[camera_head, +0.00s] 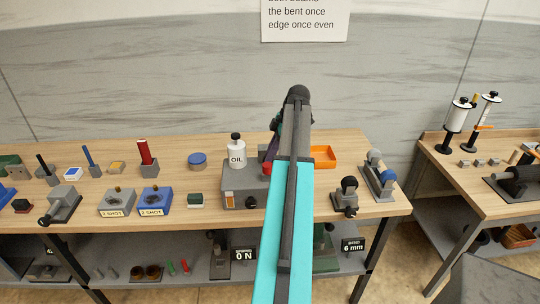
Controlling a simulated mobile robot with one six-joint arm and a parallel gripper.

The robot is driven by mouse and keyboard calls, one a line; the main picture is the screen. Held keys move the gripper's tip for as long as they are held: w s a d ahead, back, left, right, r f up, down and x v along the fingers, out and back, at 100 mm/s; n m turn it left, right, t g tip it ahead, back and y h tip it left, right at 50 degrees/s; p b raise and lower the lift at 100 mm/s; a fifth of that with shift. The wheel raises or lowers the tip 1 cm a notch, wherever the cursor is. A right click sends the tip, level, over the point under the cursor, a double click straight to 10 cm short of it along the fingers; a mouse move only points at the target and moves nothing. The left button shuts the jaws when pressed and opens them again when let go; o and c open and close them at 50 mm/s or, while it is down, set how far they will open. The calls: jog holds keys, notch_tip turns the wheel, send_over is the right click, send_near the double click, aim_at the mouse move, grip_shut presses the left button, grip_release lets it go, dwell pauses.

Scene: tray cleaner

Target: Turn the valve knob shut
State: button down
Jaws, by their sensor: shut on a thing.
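My arm's long turquoise and dark link crosses the middle of the view. My gripper (274,145) shows only as a dark, purplish sliver at its left edge, over the workbench. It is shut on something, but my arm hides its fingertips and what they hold. Just below, a grey box (235,194) has a dark round knob on its front and an orange strip.
A white OIL bottle (236,153) stands close left of my gripper. An orange tray (322,158) lies right of my arm. Blue and grey fixtures and upright rods fill the bench's left. Two knobbed devices stand at its right end. A second bench (437,155) is beyond a gap.

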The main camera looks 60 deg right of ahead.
jog(key=shift+a, duration=0.15)
jog(key=g+h, duration=0.1)
jog(key=g, duration=0.1)
jog(key=w+g+h+b, duration=0.1)
jog(key=shift+a+g+h, duration=0.3)
jog(key=shift+a+g, duration=0.1)
jog(key=shift+w+a+f+g+h, duration=0.1)
jog(key=shift+w+a+g+h, duration=0.05)
jog(key=shift+g+h, duration=0.5)
jog(key=shift+w+a+f+g+h, duration=0.15)
jog(key=shift+g+h, duration=0.3)
jog(key=shift+g, duration=0.4)
jog(key=shift+p, duration=0.3)
jog(key=c, duration=2)
grip_release()
jog(key=shift+d, duration=0.1)
jog(key=shift+w+r, duration=0.1)
jog(key=shift+r, duration=0.1)
